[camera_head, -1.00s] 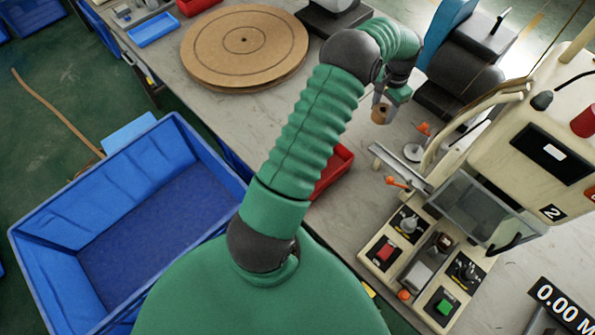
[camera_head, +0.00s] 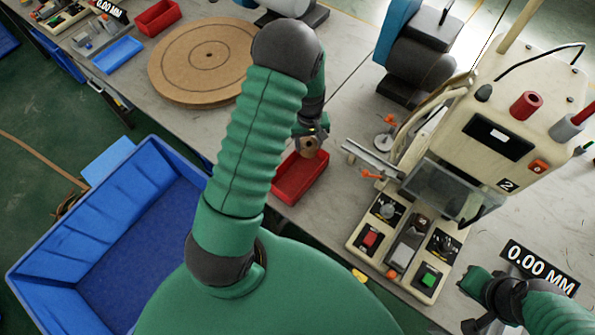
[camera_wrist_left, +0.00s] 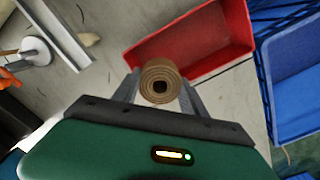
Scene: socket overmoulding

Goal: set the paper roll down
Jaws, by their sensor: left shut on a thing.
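The paper roll (camera_wrist_left: 160,82) is a small brown roll with a dark square hole at its centre. My left gripper (camera_head: 311,146) is shut on it; in the left wrist view the two grey fingers (camera_wrist_left: 158,90) stand on either side of the roll. In the head view the roll (camera_head: 308,149) shows small, by the far edge of the red tray. The wrist view shows it overlapping the edge of the red tray (camera_wrist_left: 215,32); its height above the tray cannot be told. My right gripper (camera_head: 478,325) is at the lower right edge, its fingers unclear.
The red tray (camera_head: 300,178) lies on the grey table, left of the cream machine (camera_head: 490,130) with its buttons and metal guide. A large blue crate (camera_head: 190,165) stands at the left. A round brown disc (camera_head: 208,58) lies at the back. Bare table shows around the tray.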

